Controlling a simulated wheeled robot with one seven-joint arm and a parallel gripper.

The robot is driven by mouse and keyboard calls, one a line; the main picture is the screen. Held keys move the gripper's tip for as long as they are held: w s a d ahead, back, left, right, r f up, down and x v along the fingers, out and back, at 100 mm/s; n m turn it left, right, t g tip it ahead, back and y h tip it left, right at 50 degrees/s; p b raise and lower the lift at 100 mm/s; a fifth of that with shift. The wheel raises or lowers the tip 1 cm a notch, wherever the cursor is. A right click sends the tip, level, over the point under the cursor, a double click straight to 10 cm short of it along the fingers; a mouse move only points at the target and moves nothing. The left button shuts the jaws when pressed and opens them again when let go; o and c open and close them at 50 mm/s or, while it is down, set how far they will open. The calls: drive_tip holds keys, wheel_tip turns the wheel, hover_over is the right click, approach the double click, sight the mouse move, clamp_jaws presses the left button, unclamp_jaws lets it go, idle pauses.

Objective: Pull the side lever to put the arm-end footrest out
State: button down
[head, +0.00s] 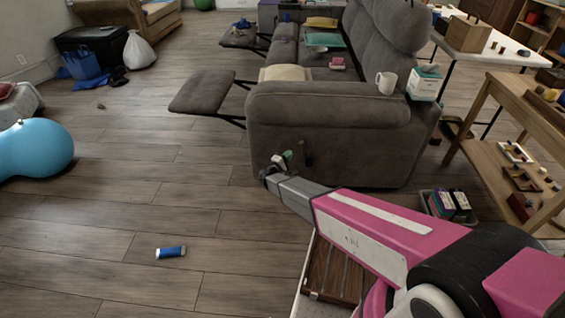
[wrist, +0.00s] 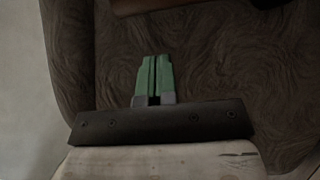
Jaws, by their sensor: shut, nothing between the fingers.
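The grey recliner sofa (head: 325,110) stands ahead with its near arm side facing me. Its arm-end footrest (head: 202,92) is out, held level off the floor in front of the near seat. A small dark side lever (head: 305,153) shows on the arm's outer panel, just right of my gripper. My gripper (head: 287,156) has green fingers and is shut and empty in front of that panel. In the wrist view the fingers (wrist: 154,76) are together against the grey upholstery (wrist: 215,70). A dark brown piece at the top edge there may be the lever; I cannot tell.
A second footrest (head: 240,38) is out farther along the sofa. A wooden shelf table (head: 505,150) stands right. A blue can (head: 171,252) lies on otherwise open floor left.

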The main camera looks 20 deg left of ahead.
sight(305, 154)
drive_tip(key=shift+w+d+r, duration=0.2)
drive_tip(key=shift+w+d, duration=0.15)
drive_tip(key=shift+d, duration=0.25)
drive_tip(key=shift+w+d+r, duration=0.2)
drive_tip(key=shift+w+d, duration=0.15)
drive_tip(key=shift+d, duration=0.25)
drive_tip(key=shift+w+d+r, duration=0.2)
drive_tip(key=shift+w+d, duration=0.15)
drive_tip(key=shift+d, duration=0.25)
drive_tip(key=shift+d+r, duration=0.1)
drive_tip(key=shift+d, duration=0.05)
drive_tip(key=w+d+r+m+g+y, duration=0.1)
drive_tip(key=w+d+m+g, duration=0.1)
drive_tip(key=d+m, duration=0.3)
drive_tip(key=shift+d+r+m+g, duration=0.4)
drive_tip(key=shift+d+g, duration=0.4)
drive_tip(key=shift+d, duration=0.55)
drive_tip(key=shift+a, duration=0.1)
